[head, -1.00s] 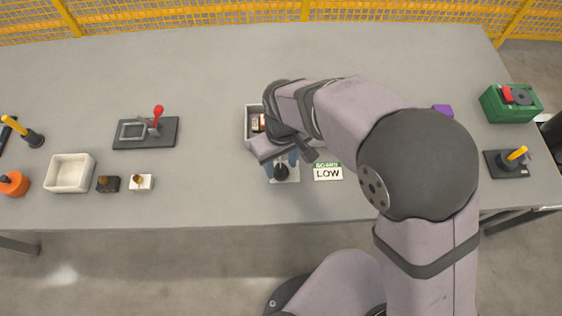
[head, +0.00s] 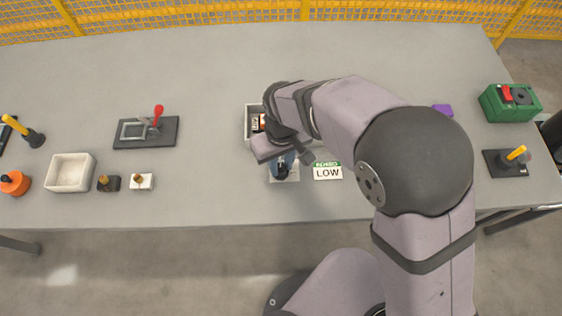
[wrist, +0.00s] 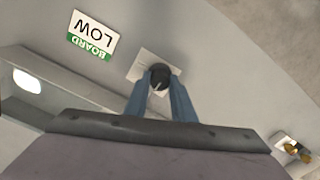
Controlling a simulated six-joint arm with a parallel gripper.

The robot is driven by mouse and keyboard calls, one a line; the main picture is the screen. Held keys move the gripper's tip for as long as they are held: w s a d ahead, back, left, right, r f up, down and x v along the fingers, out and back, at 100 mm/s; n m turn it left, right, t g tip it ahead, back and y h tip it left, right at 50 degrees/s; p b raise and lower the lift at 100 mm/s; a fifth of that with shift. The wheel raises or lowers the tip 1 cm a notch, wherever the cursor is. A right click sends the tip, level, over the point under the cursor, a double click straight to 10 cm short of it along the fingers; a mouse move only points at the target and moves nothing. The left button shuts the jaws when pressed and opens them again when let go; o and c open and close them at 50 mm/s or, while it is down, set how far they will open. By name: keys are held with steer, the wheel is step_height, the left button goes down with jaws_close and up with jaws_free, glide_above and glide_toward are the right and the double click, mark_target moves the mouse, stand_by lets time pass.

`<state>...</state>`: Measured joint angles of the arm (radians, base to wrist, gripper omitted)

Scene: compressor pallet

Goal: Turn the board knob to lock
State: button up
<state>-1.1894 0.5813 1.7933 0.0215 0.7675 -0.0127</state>
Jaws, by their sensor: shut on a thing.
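The board knob (wrist: 159,77) is a round black knob with a pale pointer line, on a light square plate (wrist: 146,62). My gripper (wrist: 160,88) has its two blue fingers shut on the knob, one on each side, in the wrist view. In the head view my gripper (head: 281,163) stands over the same plate, and the black knob (head: 282,172) shows just below the fingers. A white card with a green band (head: 327,171) lies to the right of the plate. It reads BOARD and LOW, and shows upside down in the wrist view (wrist: 92,35).
A grey tray (head: 249,123) with items stands behind my gripper, partly hidden by my arm. To the left are a red-handled toggle clamp (head: 155,120), a white bin (head: 69,173) and small brass-topped blocks. A green box (head: 510,103) and a yellow-handled lever (head: 513,156) stand at the right.

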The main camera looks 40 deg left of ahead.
steer(key=m+p, duration=0.1)
steer(key=m, duration=0.2)
steer(key=shift+r+m, duration=0.1)
steer(key=shift+m, duration=0.3)
steer(key=m+p, duration=0.1)
steer(key=m, duration=0.3)
steer(key=shift+m, duration=0.3)
steer(key=m+p, duration=0.1)
steer(key=m, duration=0.3)
steer(key=shift+a, duration=0.1)
steer(key=shift+m+p, duration=0.4)
steer(key=shift+m, duration=2)
steer(key=o, duration=1.1)
steer(key=shift+c, duration=0.2)
